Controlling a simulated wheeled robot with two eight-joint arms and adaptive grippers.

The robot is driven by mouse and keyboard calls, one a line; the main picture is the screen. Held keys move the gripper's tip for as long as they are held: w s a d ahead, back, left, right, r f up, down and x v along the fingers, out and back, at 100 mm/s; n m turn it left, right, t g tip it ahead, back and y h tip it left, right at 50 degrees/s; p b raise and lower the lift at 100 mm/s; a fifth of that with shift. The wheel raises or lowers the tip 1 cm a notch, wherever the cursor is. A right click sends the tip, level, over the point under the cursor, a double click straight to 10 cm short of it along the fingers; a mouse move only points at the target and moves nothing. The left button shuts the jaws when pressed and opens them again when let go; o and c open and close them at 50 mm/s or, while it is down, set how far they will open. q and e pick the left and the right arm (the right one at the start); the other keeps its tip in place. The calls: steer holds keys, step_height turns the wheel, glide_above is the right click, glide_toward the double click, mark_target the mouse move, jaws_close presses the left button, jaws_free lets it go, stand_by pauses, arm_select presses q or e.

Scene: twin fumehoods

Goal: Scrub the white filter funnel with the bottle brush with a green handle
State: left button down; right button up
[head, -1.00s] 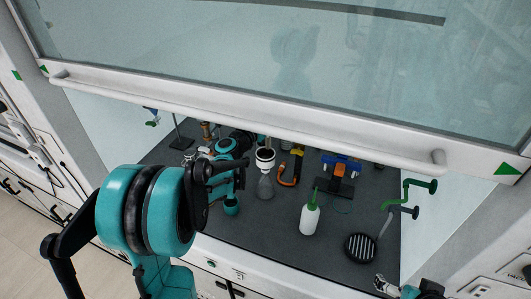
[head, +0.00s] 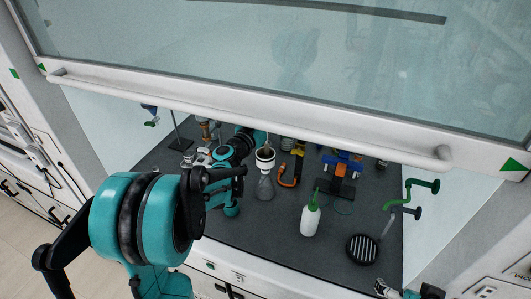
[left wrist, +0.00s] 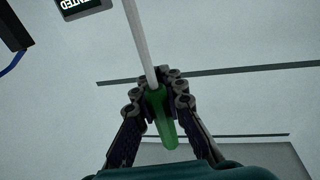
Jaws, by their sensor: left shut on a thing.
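The green handle (left wrist: 166,125) of the bottle brush is between the fingers of my left gripper (left wrist: 158,88) in the left wrist view. The gripper is shut on it, and the pale shaft (left wrist: 138,35) runs out of the top of that view. The white filter funnel (head: 265,163) sits on a clear flask (head: 265,188) in the hood. In the head view a tan patch, perhaps the bristles, shows at the funnel's mouth; whether it touches is unclear.
A white wash bottle (head: 310,221) and a black round piece (head: 361,249) stand right of the flask. An orange hook-shaped item (head: 289,174) and a stand with blue and orange parts (head: 342,170) are behind. The sash bar (head: 250,118) crosses above. Green taps (head: 410,190) project at the right.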

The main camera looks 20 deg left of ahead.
arm_select(q)
steer(key=shift+s+r, duration=0.2)
steer(key=shift+s, duration=0.3)
arm_select(e)
steer(key=shift+r, duration=0.2)
arm_select(q)
step_height(320, 180, up, 6)
steer(key=p, duration=0.4)
steer(key=shift+p, duration=0.35)
arm_select(e)
step_height(320, 180, up, 4)
steer(key=shift+r, duration=0.2)
